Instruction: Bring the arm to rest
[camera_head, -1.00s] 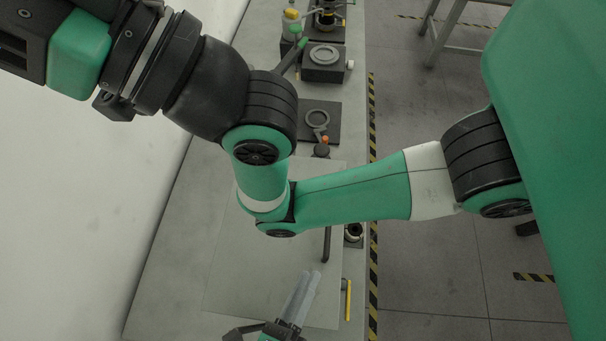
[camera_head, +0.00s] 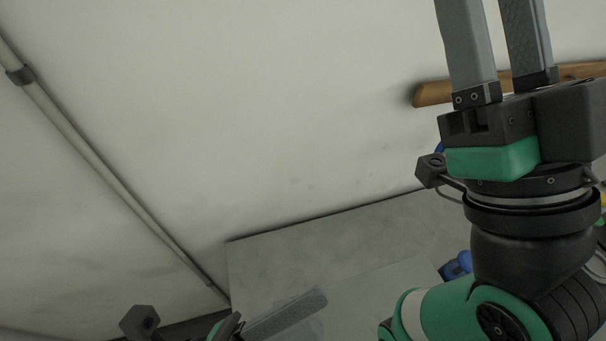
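The grey tabletop (camera_head: 300,255) meets a pale wall (camera_head: 250,110). A wooden rail (camera_head: 435,93) lies behind my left gripper. A blue object (camera_head: 457,265) sits on the table beside my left arm. A pipe (camera_head: 110,170) runs along the left.

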